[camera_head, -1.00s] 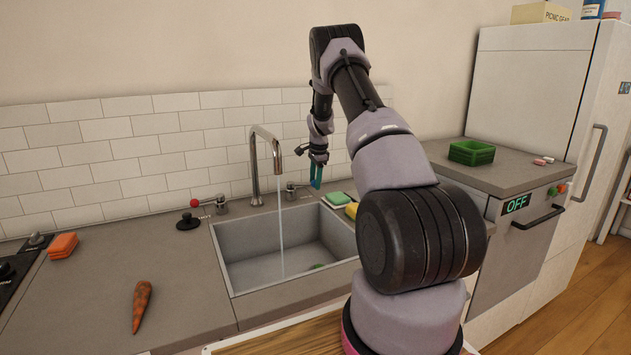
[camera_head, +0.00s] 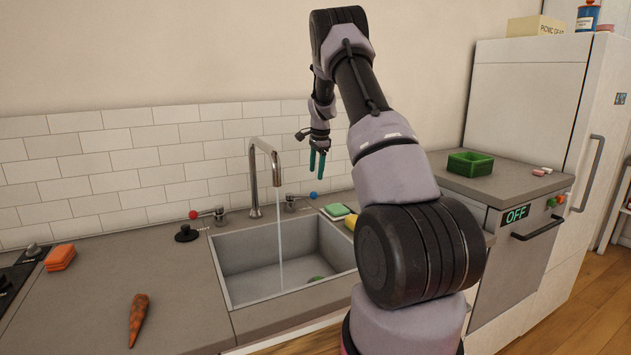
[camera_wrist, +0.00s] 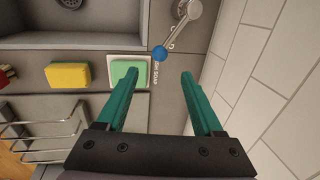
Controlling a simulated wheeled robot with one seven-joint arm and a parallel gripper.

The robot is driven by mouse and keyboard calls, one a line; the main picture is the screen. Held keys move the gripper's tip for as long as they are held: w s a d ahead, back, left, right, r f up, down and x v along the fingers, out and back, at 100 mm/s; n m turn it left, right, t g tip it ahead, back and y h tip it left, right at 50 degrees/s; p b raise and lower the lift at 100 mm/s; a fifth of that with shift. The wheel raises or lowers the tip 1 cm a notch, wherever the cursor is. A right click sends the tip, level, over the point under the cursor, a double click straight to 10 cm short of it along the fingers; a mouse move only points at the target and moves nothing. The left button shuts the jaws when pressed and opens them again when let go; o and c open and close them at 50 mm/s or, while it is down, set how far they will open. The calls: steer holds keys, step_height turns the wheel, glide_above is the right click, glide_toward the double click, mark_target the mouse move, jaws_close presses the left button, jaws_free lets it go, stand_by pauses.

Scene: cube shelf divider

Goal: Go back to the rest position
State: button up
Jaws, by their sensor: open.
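My gripper (camera_head: 317,163) hangs in the air above the back right corner of the sink, with its teal fingers pointing down. In the wrist view the two fingers of my gripper (camera_wrist: 160,98) stand apart with nothing between them. My arm rises from the front, bends over at the top and covers part of the counter right of the sink.
Water runs from the faucet (camera_head: 265,160) into the sink (camera_head: 248,240). A yellow sponge (camera_wrist: 68,75) and a wire rack (camera_wrist: 40,130) lie nearby. A green crate (camera_head: 470,163) stands at right. The tiled wall is close behind.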

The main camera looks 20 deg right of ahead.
steer(key=shift+s+r, duration=0.1)
steer(key=shift+r, duration=0.35)
